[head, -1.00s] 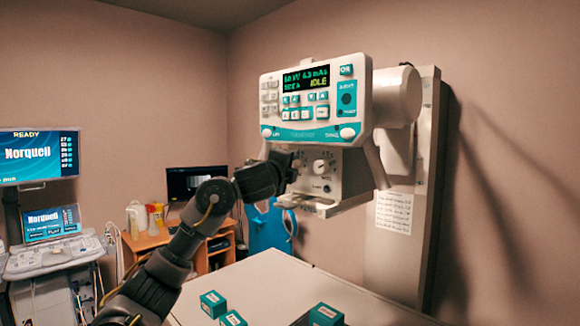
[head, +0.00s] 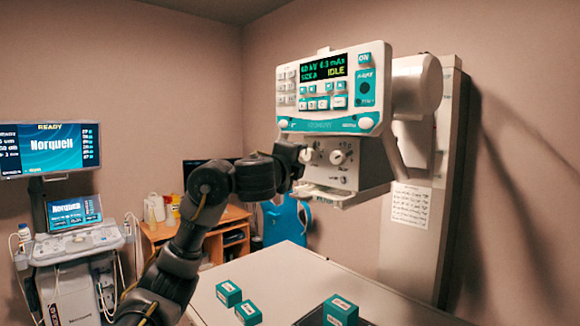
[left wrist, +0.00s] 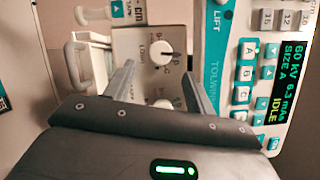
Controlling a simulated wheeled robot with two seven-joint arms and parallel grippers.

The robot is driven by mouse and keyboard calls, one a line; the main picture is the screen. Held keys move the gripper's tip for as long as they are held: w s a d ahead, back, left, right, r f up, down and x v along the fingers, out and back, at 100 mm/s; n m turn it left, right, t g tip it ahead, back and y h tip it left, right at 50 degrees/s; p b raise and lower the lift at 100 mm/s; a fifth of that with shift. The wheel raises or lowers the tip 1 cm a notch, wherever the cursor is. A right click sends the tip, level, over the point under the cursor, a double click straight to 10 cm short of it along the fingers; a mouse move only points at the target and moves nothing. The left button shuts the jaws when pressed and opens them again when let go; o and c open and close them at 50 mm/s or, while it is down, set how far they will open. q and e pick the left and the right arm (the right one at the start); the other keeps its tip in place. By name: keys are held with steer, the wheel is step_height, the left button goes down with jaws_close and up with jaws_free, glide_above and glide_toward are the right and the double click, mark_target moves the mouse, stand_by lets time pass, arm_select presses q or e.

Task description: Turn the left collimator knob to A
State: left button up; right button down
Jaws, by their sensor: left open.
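The left collimator knob (head: 307,156) is a round white dial on the pale collimator box under the console, partly hidden by my gripper in the head view. In the left wrist view, which is turned sideways, the left knob (left wrist: 161,52) shows just past the fingertips, with small lettering around it. Its exact setting is too small to read. The right knob (head: 338,157) also shows in the wrist view (left wrist: 163,103), between the fingers. My left gripper (left wrist: 158,66) is open and empty, facing the box; contact with the knob cannot be told. My right gripper is out of view.
The console display (head: 323,68) reads 60 kV, 6.3 mAs, SIZE A, IDLE. A table (head: 285,280) below carries several teal boxes. A white handle or rail (head: 340,195) juts out under the collimator box. A wall stand (head: 425,190) is behind right.

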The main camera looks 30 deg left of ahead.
arm_select(q)
steer(key=s+p, duration=0.2)
steer(key=s, duration=0.1)
steer(key=s+p, duration=0.1)
steer(key=s, duration=0.1)
steer(key=shift+d+f, duration=0.15)
steer(key=shift+d, duration=0.1)
steer(key=shift+w, duration=0.1)
